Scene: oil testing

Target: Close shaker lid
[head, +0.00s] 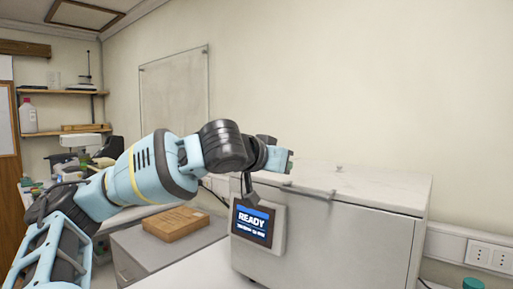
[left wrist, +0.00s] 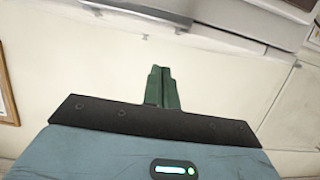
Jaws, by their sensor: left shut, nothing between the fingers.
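The shaker (head: 350,240) is a pale grey box on the right of the head view, with a lit screen (head: 253,222) reading "READY" on its front. Its pale lid (head: 370,187) lies flat over the top, with a bar handle (head: 308,191) along the front edge. My left gripper (head: 289,161) is just above the lid's left end; I cannot tell whether it touches the lid. In the left wrist view its green fingers (left wrist: 162,88) are together with nothing between them. My forearm and wrist hide part of the shaker's left side. My right gripper is not in view.
A brown wooden box (head: 176,224) lies on a grey cabinet left of the shaker. Wall sockets (head: 490,256) and a teal cap (head: 473,284) are at the right. Shelves with a white bottle (head: 28,116) are at the far left.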

